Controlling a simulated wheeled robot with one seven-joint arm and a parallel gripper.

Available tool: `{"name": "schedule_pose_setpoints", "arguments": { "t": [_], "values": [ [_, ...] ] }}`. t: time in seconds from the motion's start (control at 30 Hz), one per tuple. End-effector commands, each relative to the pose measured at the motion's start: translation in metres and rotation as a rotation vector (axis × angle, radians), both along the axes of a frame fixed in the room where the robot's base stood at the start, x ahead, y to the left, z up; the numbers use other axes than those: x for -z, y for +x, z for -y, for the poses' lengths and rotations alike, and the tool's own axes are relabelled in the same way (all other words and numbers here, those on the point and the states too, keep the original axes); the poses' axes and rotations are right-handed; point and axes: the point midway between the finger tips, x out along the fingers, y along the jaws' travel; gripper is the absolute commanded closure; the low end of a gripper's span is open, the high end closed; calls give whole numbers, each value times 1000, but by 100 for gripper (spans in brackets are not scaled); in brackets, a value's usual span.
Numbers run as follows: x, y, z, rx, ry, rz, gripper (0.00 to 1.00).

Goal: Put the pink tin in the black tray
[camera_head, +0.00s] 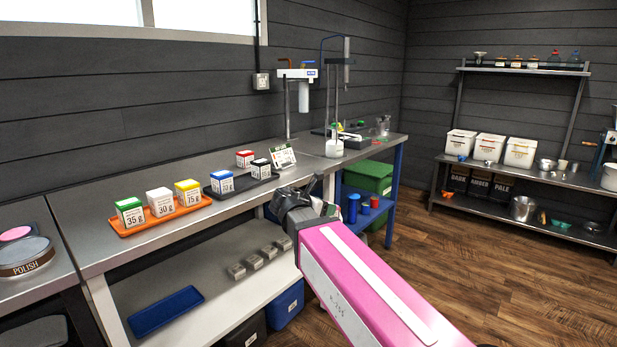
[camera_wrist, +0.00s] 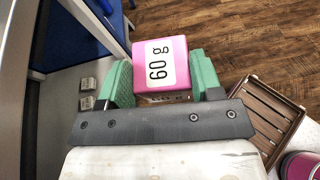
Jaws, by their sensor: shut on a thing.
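The pink tin (camera_wrist: 150,88), marked 60 g, sits between the green fingers of my gripper (camera_wrist: 163,74) in the wrist view. The gripper is shut on it, with a finger against each side. In the head view the tin and the fingertips are hidden behind my wrist, which is in front of the bench's front edge. The black tray (camera_head: 243,184) lies on the bench beyond my wrist, to its left. A blue-lidded tin (camera_head: 222,182) stands at its left end and a black-lidded tin (camera_head: 260,169) towards its right end, with bare tray between them.
An orange tray (camera_head: 126,228) left of the black tray holds green-, white- and yellow-lidded tins. A red-lidded tin (camera_head: 245,159) stands behind the black tray, near a small upright card (camera_head: 283,157). A slatted wooden crate (camera_wrist: 268,118) is low at the right in the wrist view.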

Motion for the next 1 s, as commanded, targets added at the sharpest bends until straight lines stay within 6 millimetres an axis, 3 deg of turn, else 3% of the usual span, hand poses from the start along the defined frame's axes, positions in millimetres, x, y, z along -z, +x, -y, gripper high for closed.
{"name": "schedule_pose_setpoints", "arguments": {
  "t": [0.03,0.2,0.5,0.63,1.0],
  "values": [
    [13,-4,21,16,-2,-3,67],
    [49,-5,71,49,-2,-2,67],
    [94,-6,135,89,-1,-1,67],
    [102,-7,146,95,-1,0,67],
    [100,-6,144,93,-1,1,67]
  ]
}}
